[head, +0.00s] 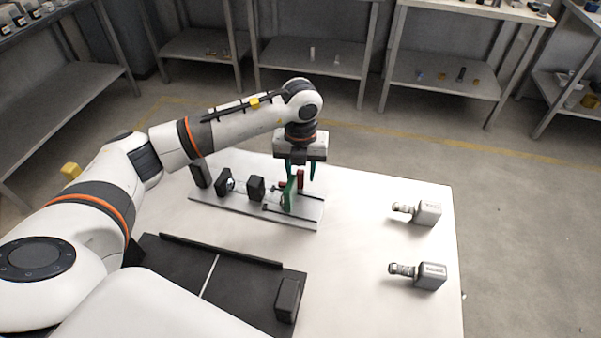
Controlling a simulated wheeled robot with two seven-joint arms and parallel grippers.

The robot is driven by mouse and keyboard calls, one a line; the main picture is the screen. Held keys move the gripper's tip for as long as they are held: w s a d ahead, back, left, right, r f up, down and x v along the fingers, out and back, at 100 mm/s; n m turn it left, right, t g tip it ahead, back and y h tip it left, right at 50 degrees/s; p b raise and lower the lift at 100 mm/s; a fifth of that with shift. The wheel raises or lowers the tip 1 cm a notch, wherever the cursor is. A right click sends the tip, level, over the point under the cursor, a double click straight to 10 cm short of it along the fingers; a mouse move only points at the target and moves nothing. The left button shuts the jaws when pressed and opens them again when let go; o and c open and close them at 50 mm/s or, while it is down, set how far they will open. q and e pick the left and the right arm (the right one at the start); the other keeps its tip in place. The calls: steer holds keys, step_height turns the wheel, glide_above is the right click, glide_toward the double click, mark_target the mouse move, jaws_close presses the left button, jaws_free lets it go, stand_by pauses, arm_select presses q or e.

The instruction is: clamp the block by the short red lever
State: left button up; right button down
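A grey fixture plate (232,212) lies on the white table and carries the clamp parts. Dark blocks (255,189) stand further left on the plate; I cannot tell which one is the block to clamp. My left gripper (301,174) points down over the right end, its two green fingers apart. The red piece shows between them, and I cannot tell whether they touch it. My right gripper is not in view.
Two grey metal pieces with ribbed necks (428,213) (431,276) lie on the right of the table (366,245). A black tray (185,268) with a raised edge is at the front left. Shelves stand at the back. The table's middle right is clear.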

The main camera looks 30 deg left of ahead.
mark_target(301, 171)
arm_select(q)
step_height(301, 171, up, 11)
steer(key=b, duration=0.2)
steer(key=shift+f, duration=0.15)
stand_by(0.6)
